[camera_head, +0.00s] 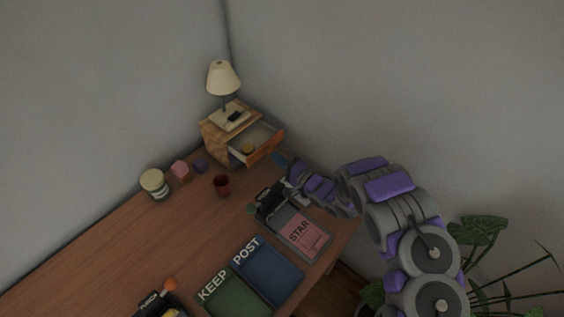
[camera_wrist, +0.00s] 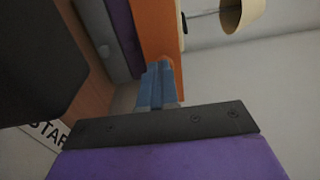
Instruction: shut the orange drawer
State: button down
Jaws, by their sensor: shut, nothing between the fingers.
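The orange drawer (camera_head: 266,148) sticks out of the small wooden cabinet (camera_head: 218,143) in the back corner of the desk. It stands open, and a small yellowish object (camera_head: 248,148) lies inside. My gripper (camera_head: 280,159) is shut and empty, with its blue fingertips just in front of the right part of the drawer front. In the wrist view the blue fingers (camera_wrist: 157,88) reach up to the orange drawer front (camera_wrist: 158,32). I cannot tell whether they touch it.
A lamp (camera_head: 222,78) stands on the cabinet. A red cup (camera_head: 222,185), a jar (camera_head: 154,184) and small blocks (camera_head: 181,170) stand left of my gripper. Trays marked KEEP (camera_head: 232,298) and POST (camera_head: 268,270) and a pink STAR paper (camera_head: 303,238) lie nearer. A plant (camera_head: 480,235) is at right.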

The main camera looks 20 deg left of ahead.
aim_at(258, 147)
jog(key=shift+d+r, duration=0.1)
jog(key=shift+d, duration=0.15)
jog(key=p+x, duration=0.1)
jog(key=x, duration=0.2)
jog(key=p+x, duration=0.1)
jog(key=x, duration=0.2)
jog(key=p+x, duration=0.1)
jog(key=x, duration=0.2)
jog(key=shift+w+a+f+p, duration=0.1)
jog(key=shift+a+f+p, duration=0.25)
jog(key=shift+a+f, duration=0.1)
jog(key=shift+w+a, duration=0.15)
jog(key=shift+a, duration=0.05)
jog(key=shift+w+r, duration=0.15)
jog(key=shift+r, duration=0.15)
